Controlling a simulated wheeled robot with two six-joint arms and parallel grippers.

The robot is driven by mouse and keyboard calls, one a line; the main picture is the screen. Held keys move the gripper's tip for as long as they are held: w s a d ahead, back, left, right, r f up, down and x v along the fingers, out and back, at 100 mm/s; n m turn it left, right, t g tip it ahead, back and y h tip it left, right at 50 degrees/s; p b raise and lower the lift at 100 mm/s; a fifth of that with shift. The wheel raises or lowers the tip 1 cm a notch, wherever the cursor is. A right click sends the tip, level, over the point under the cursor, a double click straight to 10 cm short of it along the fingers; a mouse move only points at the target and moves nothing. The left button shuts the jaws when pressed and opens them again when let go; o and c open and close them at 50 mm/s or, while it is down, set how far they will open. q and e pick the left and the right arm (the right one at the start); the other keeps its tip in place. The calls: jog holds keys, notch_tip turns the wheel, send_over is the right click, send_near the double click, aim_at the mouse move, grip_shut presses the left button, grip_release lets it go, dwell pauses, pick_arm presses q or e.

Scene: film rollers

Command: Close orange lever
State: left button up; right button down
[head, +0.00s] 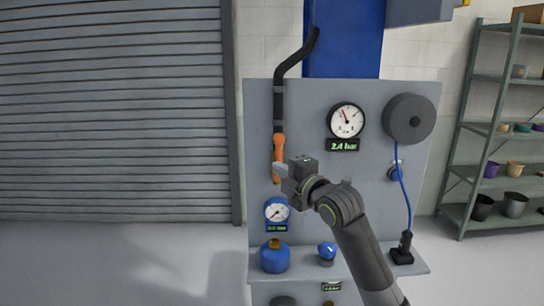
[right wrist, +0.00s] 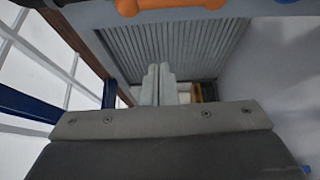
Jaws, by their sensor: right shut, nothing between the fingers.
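The orange lever (head: 279,152) stands upright on the black pipe, on the left part of the grey panel (head: 310,100) in the head view. Its lower end is near my right gripper. My right gripper (head: 277,169) is at the lever's lower part, with its shut fingertips pointing left. In the right wrist view the two fingers (right wrist: 158,84) lie together with nothing between them. The orange lever (right wrist: 170,5) crosses the top edge of that view, apart from the fingertips in the picture. Whether the gripper touches it, I cannot tell. My left gripper is not seen.
Gauges hang on the panel: one upper right (head: 346,121), one below the lever (head: 277,212). A dark reel (head: 409,119) with a blue hose is at right. A blue canister (head: 275,257) sits on the panel's ledge. Shelves (head: 500,130) stand far right; a shutter (head: 110,110) is behind left.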

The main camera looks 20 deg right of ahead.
aim_at(279, 158)
jog(key=shift+w, duration=0.15)
jog(key=p+x, duration=0.3)
jog(key=x, duration=0.7)
jog(key=d, duration=0.1)
jog(key=d+p, duration=0.2)
jog(key=d, duration=0.1)
jog(key=shift+s+f, duration=0.1)
jog(key=shift+s, duration=0.2)
jog(key=shift+d, duration=0.1)
jog(key=shift+d+m+b, duration=0.2)
jog(key=shift+m+b, duration=0.2)
jog(key=shift+b, duration=0.25)
